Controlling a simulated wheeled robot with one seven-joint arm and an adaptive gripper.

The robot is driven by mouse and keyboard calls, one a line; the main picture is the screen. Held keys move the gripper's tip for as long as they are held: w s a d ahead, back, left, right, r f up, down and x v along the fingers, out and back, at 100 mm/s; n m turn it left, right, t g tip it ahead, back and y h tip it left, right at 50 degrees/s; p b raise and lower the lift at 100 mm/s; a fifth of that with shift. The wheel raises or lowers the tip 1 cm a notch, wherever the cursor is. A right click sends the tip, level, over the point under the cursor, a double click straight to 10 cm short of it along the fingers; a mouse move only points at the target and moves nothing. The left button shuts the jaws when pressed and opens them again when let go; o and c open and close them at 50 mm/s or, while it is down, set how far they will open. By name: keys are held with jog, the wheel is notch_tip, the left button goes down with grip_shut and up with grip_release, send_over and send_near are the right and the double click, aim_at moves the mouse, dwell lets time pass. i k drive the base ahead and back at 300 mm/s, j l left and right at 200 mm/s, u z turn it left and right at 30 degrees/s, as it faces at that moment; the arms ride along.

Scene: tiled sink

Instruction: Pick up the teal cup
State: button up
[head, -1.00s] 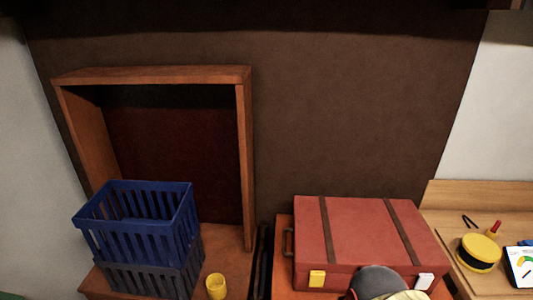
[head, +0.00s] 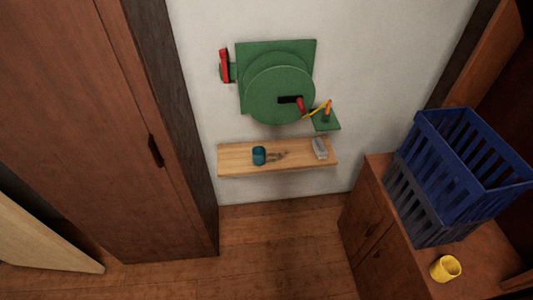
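The teal cup (head: 259,156) stands upright on a narrow wooden wall shelf (head: 235,161), left of the shelf's middle. A small brownish item (head: 278,156) lies right beside it, too small to make out. My gripper does not show in the head view, so its state and its distance from the cup cannot be seen.
A grey-white object (head: 320,148) sits at the shelf's right end. A green round wall fixture (head: 279,88) hangs above. A brown wardrobe (head: 130,130) stands left. A cabinet on the right bears blue baskets (head: 440,170) and a yellow cup (head: 445,268). The wooden floor (head: 270,250) between is clear.

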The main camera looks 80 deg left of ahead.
aim_at(259, 152)
jog(key=u, duration=2.7)
jog(key=i+j+u, duration=0.15)
jog(key=i+j, duration=0.15)
jog(key=i, duration=0.15)
jog(key=i+j+u, duration=0.2)
jog(key=i, duration=0.3)
jog(key=i+j+u, duration=0.15)
jog(key=i, duration=0.3)
